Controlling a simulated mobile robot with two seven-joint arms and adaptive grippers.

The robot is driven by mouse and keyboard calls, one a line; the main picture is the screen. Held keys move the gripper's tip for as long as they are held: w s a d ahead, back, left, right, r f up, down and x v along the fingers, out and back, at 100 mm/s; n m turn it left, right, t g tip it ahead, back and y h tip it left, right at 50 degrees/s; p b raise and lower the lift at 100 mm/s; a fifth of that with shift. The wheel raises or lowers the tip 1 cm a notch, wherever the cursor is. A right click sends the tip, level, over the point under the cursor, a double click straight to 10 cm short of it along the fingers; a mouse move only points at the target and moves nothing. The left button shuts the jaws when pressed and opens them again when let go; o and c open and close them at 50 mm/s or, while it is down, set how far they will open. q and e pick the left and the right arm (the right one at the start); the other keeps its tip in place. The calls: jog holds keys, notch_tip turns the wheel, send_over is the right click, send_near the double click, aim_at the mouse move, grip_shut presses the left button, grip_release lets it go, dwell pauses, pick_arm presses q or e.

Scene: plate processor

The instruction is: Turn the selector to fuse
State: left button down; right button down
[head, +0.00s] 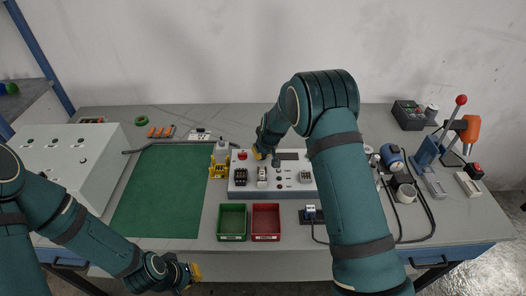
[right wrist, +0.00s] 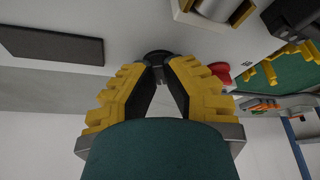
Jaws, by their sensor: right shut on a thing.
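The selector is a round black knob (right wrist: 158,56) on the light control panel, seen in the right wrist view between the two fingers. My right gripper (right wrist: 158,75) is shut on it, with yellow fingers on both sides. In the head view my right gripper (head: 260,153) is at the back of the control panel (head: 240,188), between the red button (head: 242,155) and the dark display (head: 288,156). The selector's pointer and its marks cannot be read. My left gripper (head: 194,273) is low at the table's front edge, away from the panel; its opening cannot be made out.
A green bin (head: 232,237) and a red bin (head: 265,237) stand in front of the panel. A green mat (head: 150,195) lies to the left, with a yellow fixture (head: 218,170) at its right edge. A lever press (head: 428,152) and cables are at the right.

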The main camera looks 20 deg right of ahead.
jog(key=m+h+p, duration=0.1)
jog(key=m, duration=0.2)
jog(key=shift+a, duration=0.15)
jog(key=shift+m+h+p, duration=0.5)
jog(key=shift+m+p, duration=0.1)
jog(key=shift+m, duration=0.5)
jog(key=shift+f, duration=0.1)
jog(key=c, duration=1)
grip_release()
jog(key=v, duration=1.2)
